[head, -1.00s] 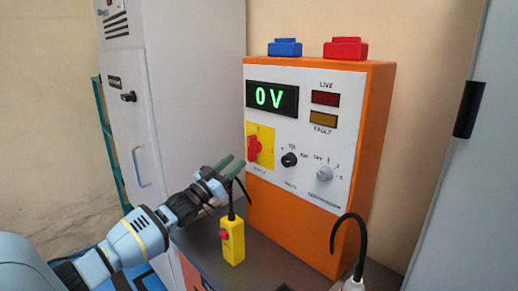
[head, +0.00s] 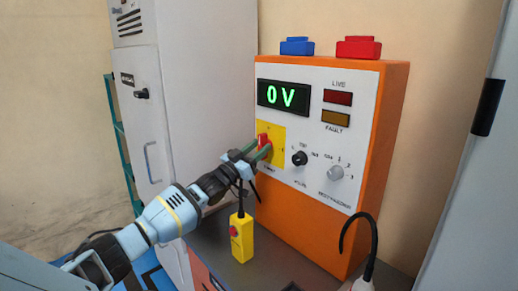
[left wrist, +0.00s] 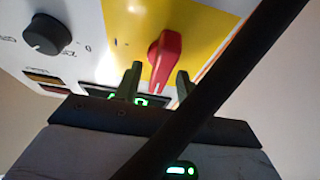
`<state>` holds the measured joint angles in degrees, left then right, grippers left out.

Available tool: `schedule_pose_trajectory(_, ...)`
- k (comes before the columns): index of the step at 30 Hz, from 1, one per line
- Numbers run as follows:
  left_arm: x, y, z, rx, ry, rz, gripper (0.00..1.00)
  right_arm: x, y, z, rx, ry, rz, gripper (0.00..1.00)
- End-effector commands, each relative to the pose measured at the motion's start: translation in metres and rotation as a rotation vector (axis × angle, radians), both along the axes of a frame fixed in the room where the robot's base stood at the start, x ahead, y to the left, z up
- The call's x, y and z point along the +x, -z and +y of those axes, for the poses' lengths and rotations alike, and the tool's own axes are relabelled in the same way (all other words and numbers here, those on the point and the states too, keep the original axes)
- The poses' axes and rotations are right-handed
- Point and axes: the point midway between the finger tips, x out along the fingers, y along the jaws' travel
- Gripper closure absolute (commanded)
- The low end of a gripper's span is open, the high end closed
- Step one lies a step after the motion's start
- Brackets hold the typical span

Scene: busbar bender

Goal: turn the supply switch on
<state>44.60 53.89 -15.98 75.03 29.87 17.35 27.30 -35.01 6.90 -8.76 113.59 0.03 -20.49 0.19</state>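The supply switch is a red rotary handle (head: 263,140) on a yellow plate (head: 277,131) at the left of the orange unit's white panel. In the left wrist view the red handle (left wrist: 165,57) stands out from the yellow plate (left wrist: 200,22). My left gripper (head: 259,153) is at the switch in the head view. In the left wrist view its two green fingertips (left wrist: 157,83) are apart, one on each side of the handle's lower end, with gaps visible. Contact cannot be told. My right gripper is not in view.
The orange unit (head: 383,130) has a display (head: 283,97) reading 0 V, dark LIVE and FAULT lamps (head: 337,107), and knobs (head: 300,158). A grey cabinet (head: 195,90) stands at left.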

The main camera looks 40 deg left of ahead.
Motion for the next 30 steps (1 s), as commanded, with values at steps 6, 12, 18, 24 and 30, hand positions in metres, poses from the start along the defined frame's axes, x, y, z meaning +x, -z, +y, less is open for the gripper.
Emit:
schedule_pose_trajectory(6,0.0056,-0.0021,-0.0005,0.001,0.000,0.001,0.60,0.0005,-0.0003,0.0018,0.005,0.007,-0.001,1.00)
schedule_pose_trajectory(12,0.0057,-0.0023,-0.0006,0.001,0.000,0.001,0.60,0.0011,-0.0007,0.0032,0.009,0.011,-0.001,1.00)
schedule_pose_trajectory(18,0.0056,-0.0023,-0.0005,0.001,0.000,0.001,0.81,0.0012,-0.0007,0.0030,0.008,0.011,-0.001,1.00)
schedule_pose_trajectory(24,0.0056,-0.0022,-0.0004,0.006,0.000,0.000,0.89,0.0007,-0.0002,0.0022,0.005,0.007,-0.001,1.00)
schedule_pose_trajectory(30,0.0058,-0.0013,0.0001,0.053,-0.002,-0.003,0.89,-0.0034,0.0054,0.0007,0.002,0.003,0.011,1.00)
